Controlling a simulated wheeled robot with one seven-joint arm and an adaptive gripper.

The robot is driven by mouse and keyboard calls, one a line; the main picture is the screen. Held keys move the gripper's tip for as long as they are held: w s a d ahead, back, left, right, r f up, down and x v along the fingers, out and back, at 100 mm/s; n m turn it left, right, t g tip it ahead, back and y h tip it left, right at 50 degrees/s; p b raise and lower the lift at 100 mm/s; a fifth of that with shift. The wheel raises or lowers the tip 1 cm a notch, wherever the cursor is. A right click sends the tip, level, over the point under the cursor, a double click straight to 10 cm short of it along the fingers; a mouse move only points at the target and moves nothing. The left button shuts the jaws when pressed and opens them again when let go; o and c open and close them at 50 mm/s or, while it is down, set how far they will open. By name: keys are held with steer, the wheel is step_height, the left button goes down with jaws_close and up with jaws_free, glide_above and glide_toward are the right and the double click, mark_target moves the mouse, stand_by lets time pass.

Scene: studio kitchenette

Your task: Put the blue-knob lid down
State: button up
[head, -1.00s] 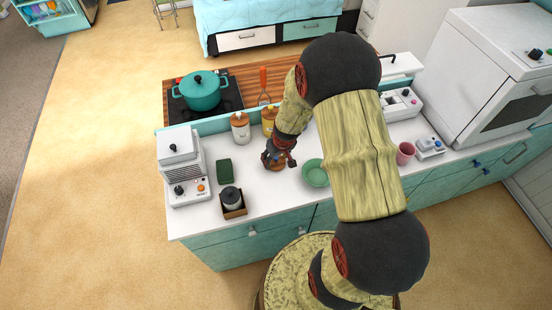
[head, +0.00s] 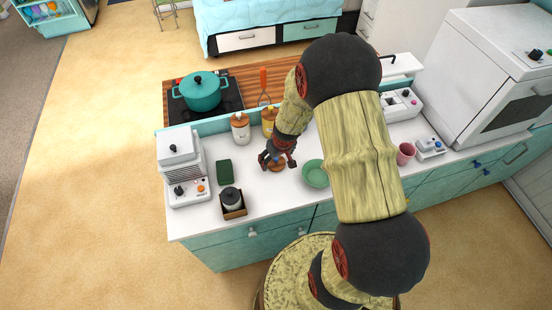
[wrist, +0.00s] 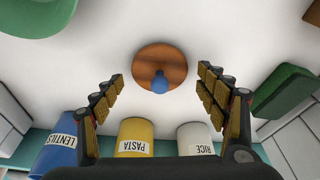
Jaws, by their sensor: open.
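The blue-knob lid is a round brown wooden disc (wrist: 150,55) with a blue knob (wrist: 159,81), lying on the white counter. In the head view the lid (head: 277,168) shows partly beneath my gripper (head: 277,159). In the wrist view my gripper (wrist: 160,76) is open, with its fingers spread on either side of the lid and clear of it. Nothing is held between them. The knob points up toward the wrist camera.
Jars marked lentils (wrist: 55,150), pasta (wrist: 135,137) and rice (wrist: 196,139) stand behind the lid. A green bowl (head: 316,174) is to its right, a dark green block (head: 224,171) to its left. A black-lidded jar (head: 231,198) sits in a brown tray nearer the front.

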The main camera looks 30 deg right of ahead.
steer(key=p+v, duration=0.2)
steer(key=v, duration=1)
step_height(320, 180, up, 8)
glide_above(280, 168)
steer(key=a, duration=0.4)
steer(key=s+a+r+t, duration=0.1)
steer(key=s+a+r, duration=0.1)
steer(key=r, duration=0.3)
steer(key=s+a+r, duration=0.2)
steer(key=a+r, duration=0.1)
steer(key=r, duration=0.2)
steer(key=s+a+r+n+t, duration=0.1)
steer(key=s+a+r, duration=0.4)
steer(key=s+r, duration=0.5)
steer(key=s, duration=0.3)
steer(key=shift+r+t, duration=0.25)
steer(key=shift+t, duration=0.05)
steer(key=shift+a, duration=0.1)
